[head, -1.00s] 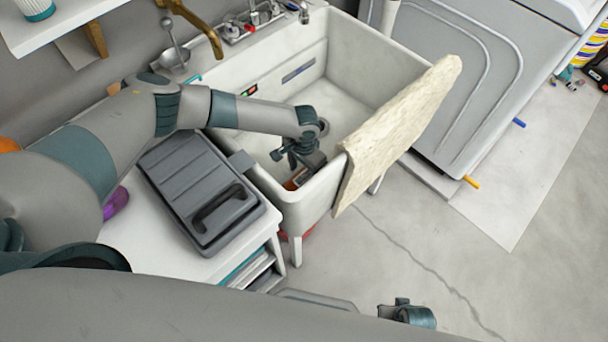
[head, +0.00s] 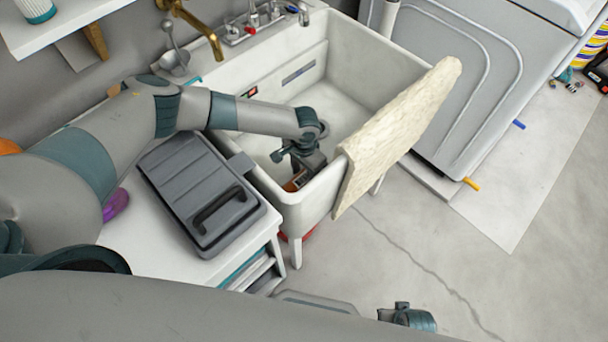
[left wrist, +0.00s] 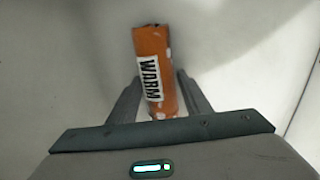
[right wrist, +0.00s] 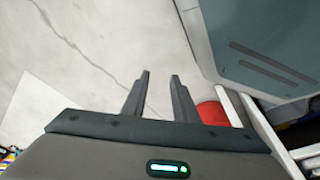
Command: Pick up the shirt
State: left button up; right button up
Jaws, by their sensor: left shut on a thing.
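I see no clear shirt shape. A cream, textured cloth (head: 400,130) hangs over the right rim of the white sink (head: 349,98). My left gripper (head: 301,176) is down inside the sink at its near corner, left of the cloth and apart from it. It is shut on an orange cylinder (left wrist: 150,50) with a white label reading WARM, which lies between its fingers in the left wrist view. The cylinder's lower end is hidden by the gripper. My right gripper (right wrist: 160,76) is open and empty above the floor, away from the cloth.
A grey lidded case (head: 200,190) lies on the white cabinet (head: 140,235) left of the sink. A brass faucet (head: 200,30) rises behind the sink. A grey appliance (head: 470,80) stands to the right. The concrete floor (head: 420,250) in front is mostly clear.

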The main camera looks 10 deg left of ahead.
aim_at(304, 173)
pick_arm(q)
jog(key=shift+r, duration=0.3)
notch_tip(304, 173, up, 9)
jog(key=shift+f, duration=0.1)
jog(key=shift+r, duration=0.25)
pick_arm(e)
jog(key=shift+f, duration=0.55)
jog(key=shift+s, duration=0.25)
